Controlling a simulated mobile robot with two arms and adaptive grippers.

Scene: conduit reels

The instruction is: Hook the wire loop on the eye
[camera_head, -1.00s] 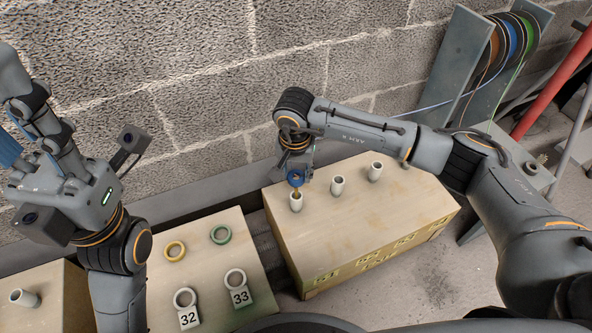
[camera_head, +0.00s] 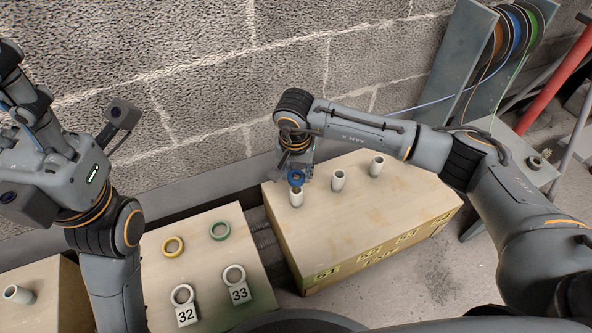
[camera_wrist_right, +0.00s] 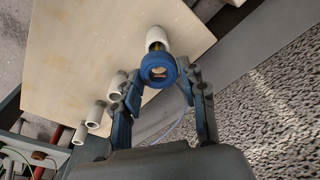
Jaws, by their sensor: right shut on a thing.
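My right gripper (camera_head: 297,178) is shut on a blue ring (camera_wrist_right: 158,70) with a dark centre. In the right wrist view the fingers (camera_wrist_right: 160,92) close on it from both sides. The ring is at the open mouth of the leftmost white conduit stub (camera_head: 296,199) on the right-hand box; the stub also shows in the wrist view (camera_wrist_right: 157,38). A small brass-coloured part (camera_wrist_right: 156,47) shows between ring and stub. I cannot make out a separate wire loop and eye, nor whether they are hooked. My left arm shows at the left, its fingertips out of view.
Cable reels (camera_head: 513,40) stand back right.

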